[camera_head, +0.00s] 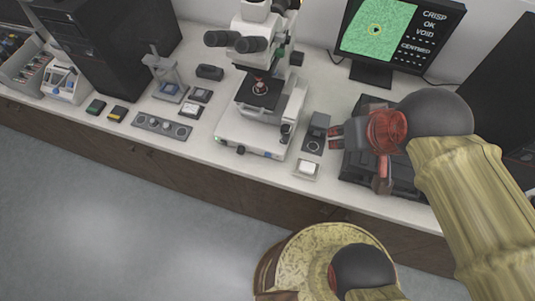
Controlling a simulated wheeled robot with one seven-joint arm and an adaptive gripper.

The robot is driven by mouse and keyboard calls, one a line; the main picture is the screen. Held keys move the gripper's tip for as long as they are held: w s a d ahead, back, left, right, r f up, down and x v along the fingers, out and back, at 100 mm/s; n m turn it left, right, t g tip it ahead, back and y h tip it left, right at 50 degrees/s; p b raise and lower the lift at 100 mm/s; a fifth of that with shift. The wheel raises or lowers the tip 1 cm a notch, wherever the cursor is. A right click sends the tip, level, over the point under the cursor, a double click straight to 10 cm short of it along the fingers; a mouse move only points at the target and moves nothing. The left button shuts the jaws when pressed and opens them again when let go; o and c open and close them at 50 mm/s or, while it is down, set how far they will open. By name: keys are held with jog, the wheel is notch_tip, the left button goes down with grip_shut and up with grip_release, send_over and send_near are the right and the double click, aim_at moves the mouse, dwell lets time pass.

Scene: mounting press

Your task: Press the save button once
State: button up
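My gripper (337,137), grey and red, is at the right of the bench with its fingers pointing left. It is too small and blurred to tell whether the fingers are apart, and I see nothing held. No save label is readable, so I cannot tell which control is the save button.
A white microscope (255,125) stands left of the gripper. A monitor (400,35) shows a green picture and the words CRISP, OK, VOID and CENTRED. A grey panel with round controls (162,125) lies farther left. Black equipment (365,175) sits under my gripper.

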jog(key=shift+c, duration=1)
